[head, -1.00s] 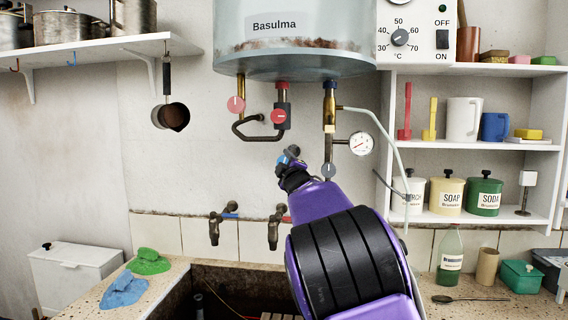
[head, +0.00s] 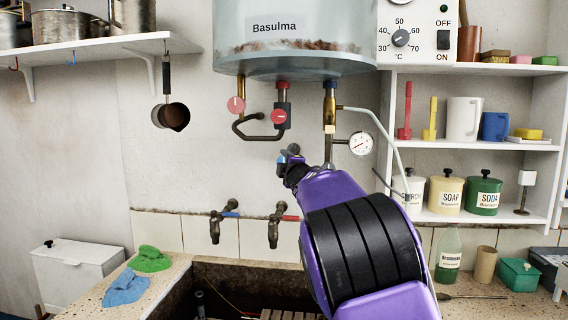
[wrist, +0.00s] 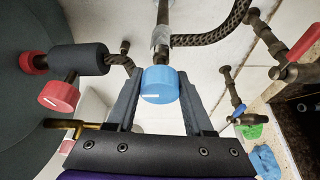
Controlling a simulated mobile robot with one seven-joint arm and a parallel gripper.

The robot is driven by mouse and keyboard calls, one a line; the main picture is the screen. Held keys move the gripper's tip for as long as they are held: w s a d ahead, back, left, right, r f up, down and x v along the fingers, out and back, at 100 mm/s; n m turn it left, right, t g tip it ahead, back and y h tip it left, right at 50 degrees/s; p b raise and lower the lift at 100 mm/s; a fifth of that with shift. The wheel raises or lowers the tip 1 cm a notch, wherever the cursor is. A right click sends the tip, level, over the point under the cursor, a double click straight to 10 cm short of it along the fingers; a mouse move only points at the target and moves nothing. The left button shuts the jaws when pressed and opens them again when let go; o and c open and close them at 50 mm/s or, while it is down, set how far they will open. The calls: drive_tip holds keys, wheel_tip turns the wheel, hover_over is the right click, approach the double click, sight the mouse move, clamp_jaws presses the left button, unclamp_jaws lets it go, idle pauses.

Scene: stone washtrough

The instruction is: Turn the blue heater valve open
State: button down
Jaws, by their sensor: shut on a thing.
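The blue heater valve (wrist: 160,85) is a round blue knob with a short white mark, on a pipe in the wrist view. My gripper (wrist: 159,76) has one finger on each side of the knob and is shut on it. In the head view only a small bit of blue (head: 281,160) shows beside my gripper (head: 289,156), below the boiler. The rest of the valve is hidden there by my gripper and arm.
Red knobs (head: 236,104) and (head: 279,116) hang under the boiler (head: 295,45). A pressure gauge (head: 361,144) and thin pipe are close right of my arm. Two taps (head: 216,228) and (head: 275,232) stand below, over the trough.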

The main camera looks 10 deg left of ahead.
drive_tip(key=shift+c, duration=1.4)
unclamp_jaws()
drive_tip(key=b+v, duration=0.3)
drive_tip(key=v, duration=1.4)
drive_tip(key=shift+s, duration=0.25)
